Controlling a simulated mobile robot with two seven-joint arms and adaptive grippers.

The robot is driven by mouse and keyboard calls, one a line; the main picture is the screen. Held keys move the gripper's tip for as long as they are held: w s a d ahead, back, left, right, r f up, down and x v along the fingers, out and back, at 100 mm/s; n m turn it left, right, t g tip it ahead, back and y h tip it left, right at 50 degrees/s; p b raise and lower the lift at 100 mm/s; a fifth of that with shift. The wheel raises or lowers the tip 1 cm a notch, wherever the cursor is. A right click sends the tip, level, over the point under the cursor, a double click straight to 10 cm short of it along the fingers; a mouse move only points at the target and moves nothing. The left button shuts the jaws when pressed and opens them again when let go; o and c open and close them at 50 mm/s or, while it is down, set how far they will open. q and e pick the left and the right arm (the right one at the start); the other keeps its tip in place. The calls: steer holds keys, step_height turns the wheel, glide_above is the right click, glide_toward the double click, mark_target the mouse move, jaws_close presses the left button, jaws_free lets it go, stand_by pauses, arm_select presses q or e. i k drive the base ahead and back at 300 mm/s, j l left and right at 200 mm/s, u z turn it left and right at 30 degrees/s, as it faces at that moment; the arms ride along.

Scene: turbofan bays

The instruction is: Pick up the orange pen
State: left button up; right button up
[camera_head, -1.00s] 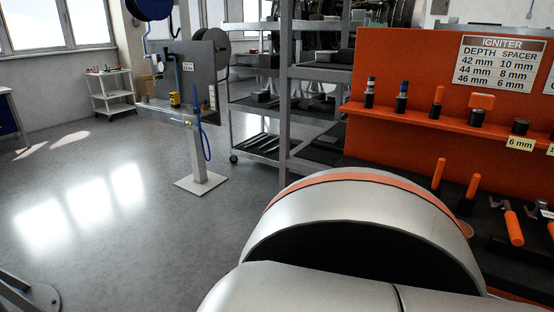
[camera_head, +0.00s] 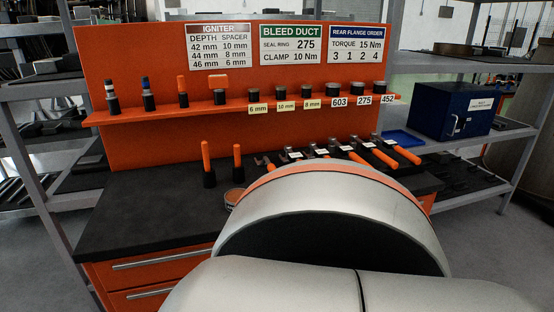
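A slim orange upright piece (camera_head: 182,84), which looks like the orange pen, stands in a dark holder on the orange shelf of the workbench board. To its left stand a blue-topped piece (camera_head: 147,84) and a dark, white-banded piece (camera_head: 110,90). To its right is an orange block (camera_head: 218,82) on a dark base. Two larger orange handles (camera_head: 205,155) and (camera_head: 237,158) stand upright on the black bench top below. Neither gripper is in view. A large white link of mine covers the lower middle and hides part of the bench.
The orange shelf (camera_head: 140,114) runs along the board with several labelled dark pieces. Orange-handled tools (camera_head: 375,150) lie at the bench's right. A small round tin (camera_head: 233,196) sits near my link. A blue cabinet (camera_head: 452,110) stands at right. The bench's left part (camera_head: 140,205) is clear.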

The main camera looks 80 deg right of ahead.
mark_target(237, 147)
steer(key=z, duration=1.6)
